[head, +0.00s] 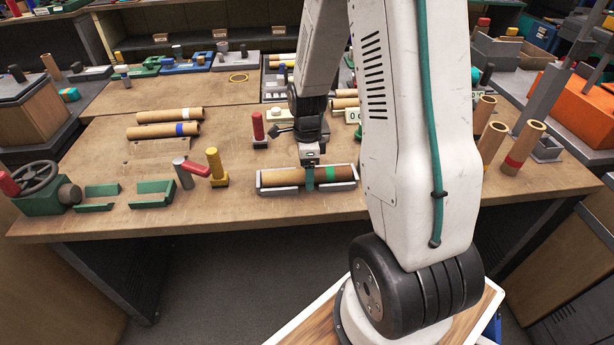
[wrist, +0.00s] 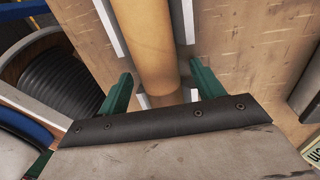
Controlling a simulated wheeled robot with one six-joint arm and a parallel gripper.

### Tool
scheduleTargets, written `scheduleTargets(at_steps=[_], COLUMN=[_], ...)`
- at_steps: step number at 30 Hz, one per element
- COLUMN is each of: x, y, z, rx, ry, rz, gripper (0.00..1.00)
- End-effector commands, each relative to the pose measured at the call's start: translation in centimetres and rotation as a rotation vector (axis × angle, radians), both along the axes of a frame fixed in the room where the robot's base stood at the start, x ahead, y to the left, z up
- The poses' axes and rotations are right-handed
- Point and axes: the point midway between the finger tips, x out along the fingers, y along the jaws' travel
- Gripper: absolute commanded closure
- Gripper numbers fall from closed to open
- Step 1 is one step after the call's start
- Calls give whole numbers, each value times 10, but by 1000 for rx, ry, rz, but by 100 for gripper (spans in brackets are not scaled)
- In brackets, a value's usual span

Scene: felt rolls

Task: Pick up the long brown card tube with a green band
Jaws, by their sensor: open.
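The long brown card tube with a green band (head: 340,173) lies lengthwise in a shallow grey cradle (head: 268,190) near the front edge of the bench. The green band shows just right of my gripper (head: 309,184). My gripper points down over the tube's middle with its jaws open. In the wrist view the tube (wrist: 148,45) runs between the two green fingers of my gripper (wrist: 160,78), with a gap on each side. The cradle's pale walls (wrist: 105,25) flank the tube there. The band cannot be made out in the wrist view.
A yellow-handled clamp (head: 215,165) and a red-handled one (head: 258,125) stand nearby. Several upright tubes, one red-banded (head: 522,148), stand at right.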

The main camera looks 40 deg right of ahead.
Motion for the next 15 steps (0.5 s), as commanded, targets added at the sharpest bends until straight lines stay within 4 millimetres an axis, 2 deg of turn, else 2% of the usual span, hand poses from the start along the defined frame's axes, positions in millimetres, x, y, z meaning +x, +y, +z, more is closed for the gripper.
scheduleTargets(at_steps=[2, 9, 15], x=[0, 0, 0], y=[0, 0, 0], z=[0, 1, 1], rx=[0, 0, 0], ry=[0, 0, -1], rz=[0, 1, 1], gripper=[33, 95, 96])
